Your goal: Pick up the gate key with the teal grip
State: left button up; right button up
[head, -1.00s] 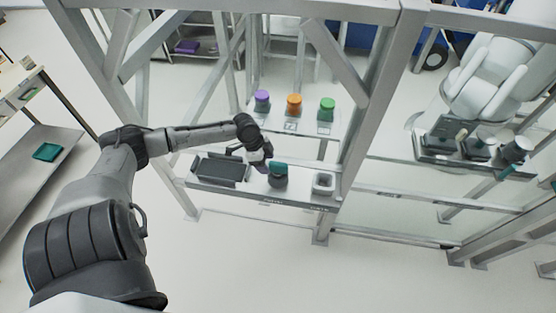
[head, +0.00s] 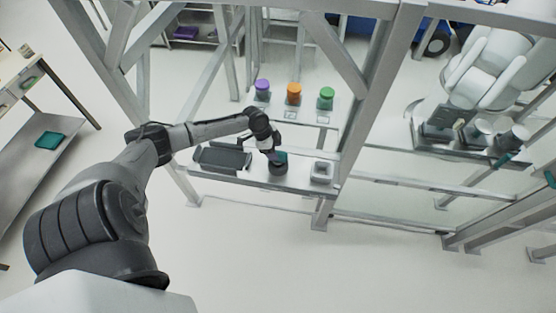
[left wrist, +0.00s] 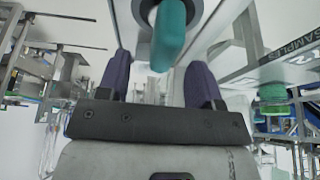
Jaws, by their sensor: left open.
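The teal grip (head: 281,157) of the gate key stands upright in a dark round holder (head: 279,169) on the metal shelf. In the left wrist view the teal grip (left wrist: 170,35) is at the top centre, just beyond the fingertips and a little right of the middle between them. My left gripper (left wrist: 159,62) is open, with its two purple-dark fingers apart and nothing between them. In the head view my left gripper (head: 271,151) is right at the grip and partly covers it. I cannot tell whether they touch. The right gripper is not in view.
A dark tray (head: 222,158) lies left of the key, and a pale square holder (head: 322,172) stands right. Purple (head: 262,86), orange (head: 294,89) and green (head: 327,93) capped jars stand behind. A metal post (head: 372,90) rises to the right.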

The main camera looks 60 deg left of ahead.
pick_arm(q)
jog(key=shift+p+x, duration=0.4)
jog(key=shift+x, duration=2.15)
jog(key=shift+w+a, duration=0.1)
jog(key=shift+c, duration=0.4)
grip_shut()
